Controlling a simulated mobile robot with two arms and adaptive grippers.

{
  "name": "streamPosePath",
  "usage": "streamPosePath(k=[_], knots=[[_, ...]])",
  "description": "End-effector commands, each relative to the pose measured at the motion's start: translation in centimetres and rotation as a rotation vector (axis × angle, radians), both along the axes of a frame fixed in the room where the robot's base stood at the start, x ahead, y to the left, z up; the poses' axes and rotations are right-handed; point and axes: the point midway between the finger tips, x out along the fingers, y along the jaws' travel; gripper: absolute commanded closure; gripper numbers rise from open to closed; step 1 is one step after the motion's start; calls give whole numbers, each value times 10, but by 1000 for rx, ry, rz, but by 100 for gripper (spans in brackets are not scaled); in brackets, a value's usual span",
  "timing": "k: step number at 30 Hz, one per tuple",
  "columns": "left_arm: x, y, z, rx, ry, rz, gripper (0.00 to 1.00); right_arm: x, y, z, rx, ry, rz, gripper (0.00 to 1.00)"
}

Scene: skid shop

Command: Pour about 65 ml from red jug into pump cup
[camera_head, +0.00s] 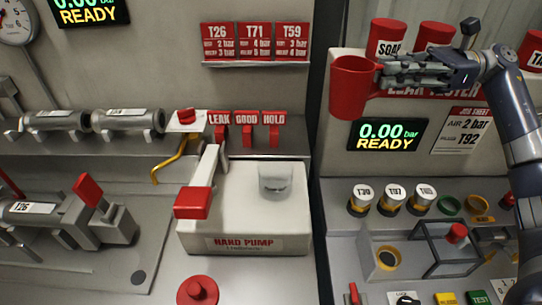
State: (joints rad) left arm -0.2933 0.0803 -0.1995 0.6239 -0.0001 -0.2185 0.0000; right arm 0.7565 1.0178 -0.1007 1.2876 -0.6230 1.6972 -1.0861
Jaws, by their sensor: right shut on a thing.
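The red jug (351,90) is at the upper right, held in the air in front of the leak tester panel. It looks about upright, and its contents cannot be seen. My right gripper (388,74) comes in from the right and is shut on the jug at its right side. The pump cup (275,179) is a small translucent cup on top of the white hand pump (245,226), lower and to the left of the jug. What is in the cup is hard to tell. My left gripper is not in view.
The red-ended pump lever (192,203) is left of the cup. Red LEAK, GOOD and HOLD tags (246,118) hang behind it. Red cans, one marked SOAP (387,39), stand behind my right gripper. Labelled caps (392,197) and a frame fixture (447,248) fill the right bench.

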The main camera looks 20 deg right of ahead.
Motion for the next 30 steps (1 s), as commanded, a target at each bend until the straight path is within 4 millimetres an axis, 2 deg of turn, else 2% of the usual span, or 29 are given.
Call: streamPosePath(k=[6,14,20,30], knots=[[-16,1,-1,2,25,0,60,0,0,0,1,-1,0,100],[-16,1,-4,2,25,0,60,-1,3,-15,-45,11,41,100],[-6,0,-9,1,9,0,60,-2,11,-45,-138,14,50,100],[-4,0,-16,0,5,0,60,-2,34,-121,-359,15,54,100]])
